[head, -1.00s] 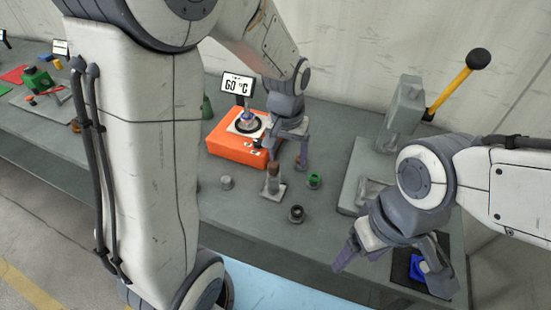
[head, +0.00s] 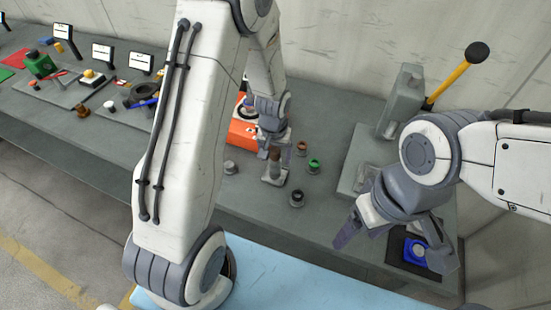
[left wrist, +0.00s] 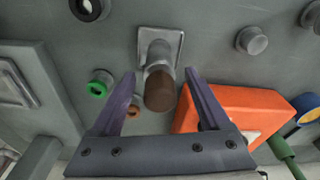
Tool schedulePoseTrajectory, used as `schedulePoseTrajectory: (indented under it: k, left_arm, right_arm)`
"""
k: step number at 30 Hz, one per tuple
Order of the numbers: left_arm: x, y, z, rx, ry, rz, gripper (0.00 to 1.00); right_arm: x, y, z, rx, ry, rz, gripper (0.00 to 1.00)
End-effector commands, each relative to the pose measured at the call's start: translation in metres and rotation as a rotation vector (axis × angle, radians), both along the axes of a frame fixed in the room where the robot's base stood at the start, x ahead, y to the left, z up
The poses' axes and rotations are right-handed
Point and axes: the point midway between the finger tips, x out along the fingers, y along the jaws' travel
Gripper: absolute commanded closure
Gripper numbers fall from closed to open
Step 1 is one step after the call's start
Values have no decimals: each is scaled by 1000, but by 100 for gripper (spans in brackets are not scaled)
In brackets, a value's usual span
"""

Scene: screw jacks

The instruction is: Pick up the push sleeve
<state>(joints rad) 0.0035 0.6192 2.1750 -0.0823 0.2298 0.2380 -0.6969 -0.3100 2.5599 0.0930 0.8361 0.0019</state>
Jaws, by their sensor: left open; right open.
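I cannot tell for certain which part is the push sleeve. A brown-topped grey cylinder (head: 274,162) stands upright on a small square plate on the bench, and it also shows in the left wrist view (left wrist: 160,90). My left gripper (head: 272,148) is open above it. In the left wrist view my left fingers (left wrist: 160,75) lie on either side of the brown top, with gaps showing. My right gripper (head: 395,248) is open over the right of the bench, near a blue ring (head: 415,251) on a dark mat.
An orange heater box (head: 241,132) stands close behind and left of the cylinder. Small parts stand nearby: a green-topped one (head: 314,165), a dark-bored ring (head: 297,198) and a grey cylinder (head: 230,167). A press with a yellow lever (head: 448,87) is at the back right.

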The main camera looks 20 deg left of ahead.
Motion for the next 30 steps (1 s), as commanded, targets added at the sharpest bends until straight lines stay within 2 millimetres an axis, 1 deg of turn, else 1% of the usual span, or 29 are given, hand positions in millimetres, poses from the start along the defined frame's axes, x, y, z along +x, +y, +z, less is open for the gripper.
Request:
schedulePoseTrajectory:
  k: [3,8,11,12,14,15,25,30]
  left_arm:
    - [1,0,-4,0,-1,0,21]
    - [1,0,-4,0,-2,0,21]
    - [1,0,-4,0,-1,0,55]
    - [1,0,-4,0,-1,0,71]
    - [1,0,-4,0,-1,0,94]
    - [1,0,-4,0,-1,0,100]
    - [1,0,-2,0,-3,0,100]
    - [2,0,7,0,-6,1,100]
  right_arm:
    - [0,0,1,0,0,0,29]
    - [0,0,0,0,0,0,29]
    - [0,0,0,0,0,0,29]
    - [0,0,0,0,0,0,29]
    - [0,0,0,0,0,0,29]
    - [0,0,0,0,0,0,29]
    - [0,0,0,0,0,0,29]
    - [0,0,-3,0,0,0,29]
